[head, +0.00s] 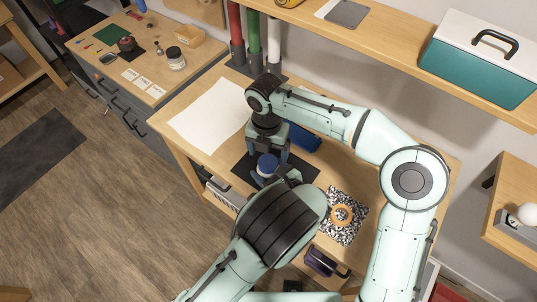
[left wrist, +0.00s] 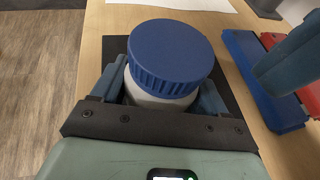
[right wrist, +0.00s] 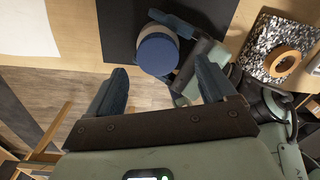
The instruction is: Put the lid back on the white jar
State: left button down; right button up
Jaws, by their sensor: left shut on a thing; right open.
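The white jar (left wrist: 160,98) stands on a dark mat (head: 240,168), with my left gripper (left wrist: 158,95) shut around its body. The blue ribbed lid (left wrist: 171,52) rests on top of the jar; it looks a little off-centre or tilted, and I cannot tell if it is fully seated. The lid also shows in the head view (head: 267,162) and in the right wrist view (right wrist: 157,55). My right gripper (head: 268,158) is open and empty, pointing down above the lid. In the right wrist view its fingers are spread to either side of the lid, apart from it.
A blue and red flat object (left wrist: 265,80) lies right of the mat. A white sheet (head: 212,115) covers the table's left part. An orange ring (head: 341,215) lies on a speckled slab (head: 350,228). A shelf (head: 400,48) overhangs the back.

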aim_at(269, 161)
jog(key=shift+r, duration=0.2)
jog(key=shift+c, duration=0.3)
jog(key=n, duration=0.1)
jog(key=r+n, duration=0.1)
jog(key=n, duration=0.2)
jog(key=shift+a+r, duration=0.15)
jog(key=shift+r, duration=0.1)
notch_tip(269, 161, up, 2)
jog(key=n, duration=0.6)
jog(key=shift+f, duration=0.1)
jog(key=shift+f, duration=3.95)
jog(key=shift+c, duration=0.4)
